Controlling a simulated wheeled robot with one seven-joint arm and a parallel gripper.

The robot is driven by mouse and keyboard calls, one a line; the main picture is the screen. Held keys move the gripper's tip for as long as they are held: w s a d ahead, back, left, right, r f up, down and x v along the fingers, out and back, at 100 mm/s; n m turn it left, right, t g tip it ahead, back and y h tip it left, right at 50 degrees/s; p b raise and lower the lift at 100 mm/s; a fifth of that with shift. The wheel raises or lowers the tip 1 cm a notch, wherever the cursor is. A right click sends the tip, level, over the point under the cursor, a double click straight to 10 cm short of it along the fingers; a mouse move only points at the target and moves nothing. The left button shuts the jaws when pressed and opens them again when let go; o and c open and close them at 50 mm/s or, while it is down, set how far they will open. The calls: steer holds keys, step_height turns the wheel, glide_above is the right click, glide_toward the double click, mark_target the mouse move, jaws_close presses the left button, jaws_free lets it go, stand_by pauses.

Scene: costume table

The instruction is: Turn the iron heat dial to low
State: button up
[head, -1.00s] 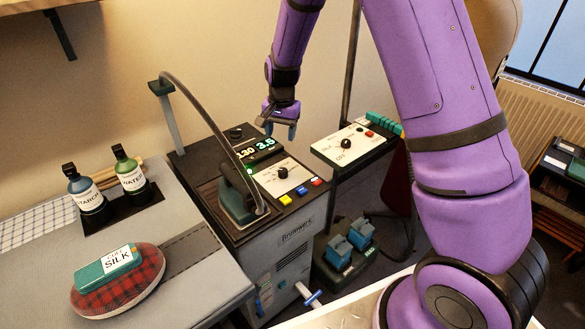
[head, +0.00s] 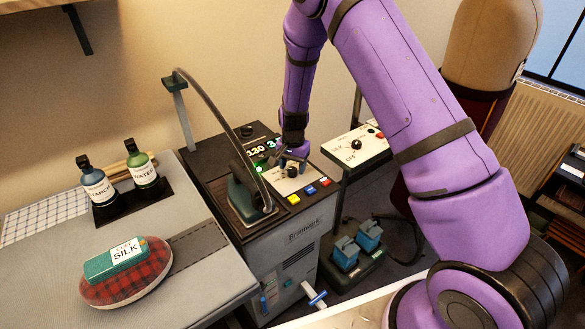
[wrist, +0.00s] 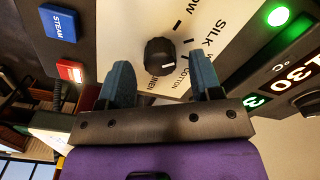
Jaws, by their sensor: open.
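The iron heat dial (wrist: 160,56) is a black knob on a white plate printed with words such as SILK, COTTON and LINEN around it. In the wrist view its white mark points down toward the LINEN and COTTON side. In the head view the dial (head: 292,172) sits on the dark iron station. My gripper (wrist: 160,78) is open, its two blue-grey fingers on either side of the dial's near side in the picture. I cannot tell whether they touch it. My gripper (head: 291,160) also shows over the dial plate in the head view.
The green iron (head: 242,198) stands left of the dial, with its hose arching above. Blue, red and yellow buttons (head: 309,190) lie in front. A lit display (head: 257,150) sits behind. A second dial panel (head: 352,149) stands to the right. Bottles (head: 95,185) and a tartan cushion (head: 130,280) are left.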

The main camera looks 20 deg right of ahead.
steer(key=shift+f, duration=0.6)
steer(key=c, duration=0.9)
steer(key=shift+n, duration=0.4)
steer(key=n, duration=0.3)
steer(key=shift+n, duration=2)
